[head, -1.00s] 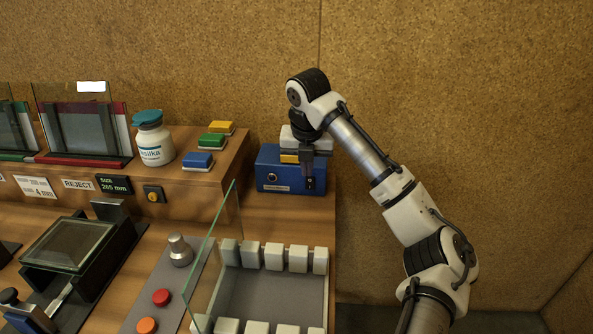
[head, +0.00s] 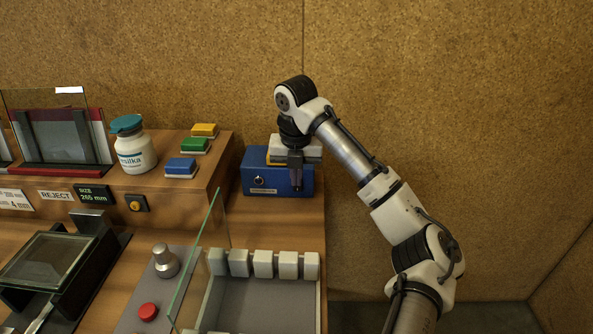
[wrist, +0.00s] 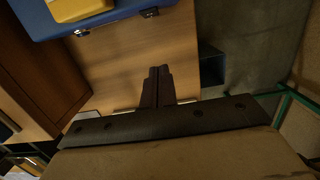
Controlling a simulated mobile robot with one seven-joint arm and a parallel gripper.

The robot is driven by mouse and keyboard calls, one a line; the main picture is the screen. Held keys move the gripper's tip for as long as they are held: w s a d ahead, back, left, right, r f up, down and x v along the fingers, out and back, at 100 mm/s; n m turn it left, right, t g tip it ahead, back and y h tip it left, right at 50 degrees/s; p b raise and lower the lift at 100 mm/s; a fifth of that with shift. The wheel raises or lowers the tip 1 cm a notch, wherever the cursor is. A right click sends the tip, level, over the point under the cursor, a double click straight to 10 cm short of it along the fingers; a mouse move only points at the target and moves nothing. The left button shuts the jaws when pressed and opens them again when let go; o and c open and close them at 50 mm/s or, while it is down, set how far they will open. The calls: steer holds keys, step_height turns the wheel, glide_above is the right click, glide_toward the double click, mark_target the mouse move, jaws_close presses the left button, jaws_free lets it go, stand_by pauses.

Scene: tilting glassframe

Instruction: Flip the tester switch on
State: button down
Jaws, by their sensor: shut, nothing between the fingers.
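The tester appears to be the blue box (head: 268,187) on the bench at the back right, with a yellow block on top. Its front has a round dark fitting and a pale label at the left. In the wrist view the blue box (wrist: 105,14) shows at the top, with a small dark part on its lower edge (wrist: 150,12), likely the switch, and a silvery fitting to its left. My gripper (head: 296,187) is shut and empty, pointing down at the box's right front. In the wrist view its fingertips (wrist: 159,70) are apart from the dark part. In the head view the fingers hide it.
A raised ledge left of the box carries yellow, green and blue (head: 181,167) buttons and a white bottle (head: 134,150). An upright glass pane (head: 199,262) and a rack of white blocks (head: 263,264) stand in front. Bare wood lies between box and rack.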

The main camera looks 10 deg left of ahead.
steer(key=f, duration=0.6)
steer(key=shift+w+a+f, duration=0.1)
steer(key=shift+w+f, duration=0.2)
steer(key=shift+w, duration=0.1)
steer(key=shift+w+a+f+p, duration=0.1)
steer(key=shift+w+a+p, duration=0.1)
steer(key=shift+w+p, duration=0.7)
steer(key=shift+w+a+f, duration=0.1)
steer(key=shift+w+f, duration=0.05)
steer(key=shift+w, duration=0.4)
steer(key=shift+w+a+f, duration=0.1)
steer(key=shift+w, duration=0.45)
